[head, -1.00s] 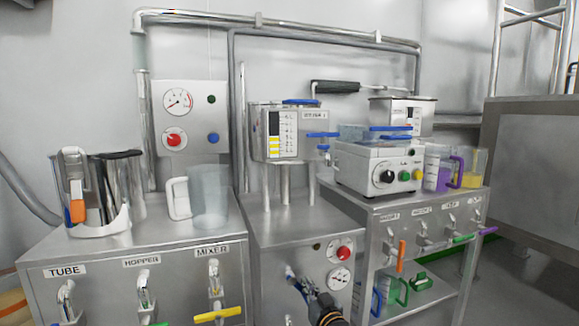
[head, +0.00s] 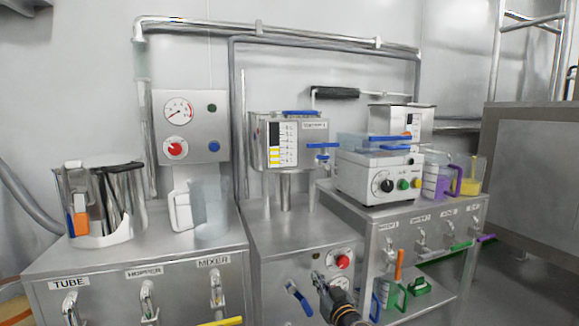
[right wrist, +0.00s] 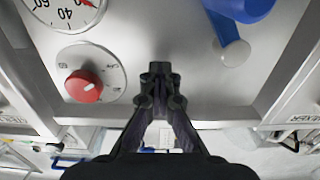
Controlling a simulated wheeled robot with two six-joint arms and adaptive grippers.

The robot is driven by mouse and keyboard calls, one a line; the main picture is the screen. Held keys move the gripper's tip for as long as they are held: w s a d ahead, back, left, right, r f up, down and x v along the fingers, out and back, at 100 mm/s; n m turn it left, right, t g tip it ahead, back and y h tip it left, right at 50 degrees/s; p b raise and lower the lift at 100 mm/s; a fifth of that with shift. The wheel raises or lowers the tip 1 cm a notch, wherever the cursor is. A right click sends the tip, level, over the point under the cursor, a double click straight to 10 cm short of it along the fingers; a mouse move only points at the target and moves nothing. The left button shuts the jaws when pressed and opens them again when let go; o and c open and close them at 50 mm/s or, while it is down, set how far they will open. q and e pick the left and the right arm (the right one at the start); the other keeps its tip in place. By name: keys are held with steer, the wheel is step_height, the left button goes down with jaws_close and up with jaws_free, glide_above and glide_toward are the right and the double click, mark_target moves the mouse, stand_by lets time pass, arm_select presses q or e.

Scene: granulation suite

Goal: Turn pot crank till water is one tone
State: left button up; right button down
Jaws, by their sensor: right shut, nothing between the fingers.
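My right gripper (head: 318,277) is shut and empty in front of the middle steel cabinet. In the right wrist view its closed fingertips (right wrist: 160,72) point at the cabinet front and touch nothing I can make out. A blue-handled lever (head: 299,298) on that cabinet is just left of the gripper; its blue grip (right wrist: 240,8) shows at the top of the right wrist view. A steel pot (head: 142,205) stands on the left cabinet. I cannot tell which part is the pot crank. No water tone can be read.
A red knob (head: 343,262) is right of the gripper, and also shows in the right wrist view (right wrist: 85,86). A translucent pitcher (head: 210,208) stands beside the pot. A white control box (head: 375,178) is at right.

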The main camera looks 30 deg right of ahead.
steer(key=shift+s+d+r+p, duration=0.2)
steer(key=shift+d+r+p, duration=0.7)
steer(key=shift+r+p, duration=0.3)
steer(key=shift+f, duration=0.2)
steer(key=c, duration=1.6)
jaws_free()
